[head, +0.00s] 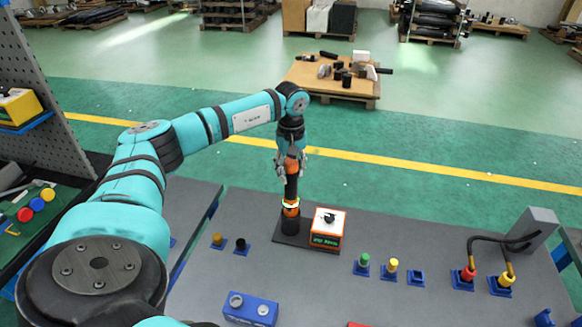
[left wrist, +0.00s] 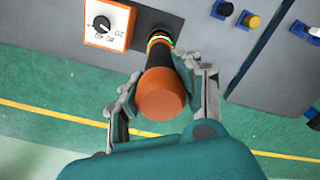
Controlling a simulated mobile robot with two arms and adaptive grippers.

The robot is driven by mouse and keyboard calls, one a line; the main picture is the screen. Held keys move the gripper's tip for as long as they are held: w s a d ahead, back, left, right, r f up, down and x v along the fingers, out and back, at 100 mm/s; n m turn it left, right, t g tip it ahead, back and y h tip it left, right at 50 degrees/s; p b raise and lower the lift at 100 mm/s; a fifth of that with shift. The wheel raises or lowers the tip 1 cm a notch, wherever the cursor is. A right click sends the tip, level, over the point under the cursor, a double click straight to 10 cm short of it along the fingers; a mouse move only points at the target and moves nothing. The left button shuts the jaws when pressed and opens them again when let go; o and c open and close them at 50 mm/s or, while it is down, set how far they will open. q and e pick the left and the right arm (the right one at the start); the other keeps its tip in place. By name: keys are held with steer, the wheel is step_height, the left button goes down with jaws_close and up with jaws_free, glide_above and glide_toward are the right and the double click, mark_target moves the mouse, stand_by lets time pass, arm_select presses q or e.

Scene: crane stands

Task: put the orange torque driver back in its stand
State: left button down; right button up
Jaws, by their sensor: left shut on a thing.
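The orange torque driver (head: 291,188) is upright, with a black body and an orange end. My left gripper (head: 291,166) is shut around its upper part. In the left wrist view the driver's orange end (left wrist: 162,100) is between the two fingers of my left gripper (left wrist: 163,90). The black stand (head: 291,224) is on a dark plate (head: 286,240) on the bench. The driver's lower end, near an orange band and a pale ring, lines up with the stand. I cannot tell how deep it sits. My right gripper is not in view.
An orange and white box with a black knob (head: 328,228) is right beside the stand, also in the left wrist view (left wrist: 108,24). Small blue holders (head: 242,249) are to the left. Green and yellow plugs (head: 391,266) and a cabled grey unit (head: 535,230) are to the right.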

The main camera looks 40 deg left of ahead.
arm_select(q)
steer(key=shift+f+b, duration=0.8)
steer(key=shift+f, duration=0.35)
steer(key=c, duration=0.8)
jaws_free()
steer(key=shift+r, duration=0.1)
steer(key=shift+s, duration=0.1)
steer(key=shift+r+p, duration=1.75)
steer(key=shift+r, duration=0.75)
step_height(320, 180, up, 12)
steer(key=shift+f, duration=0.1)
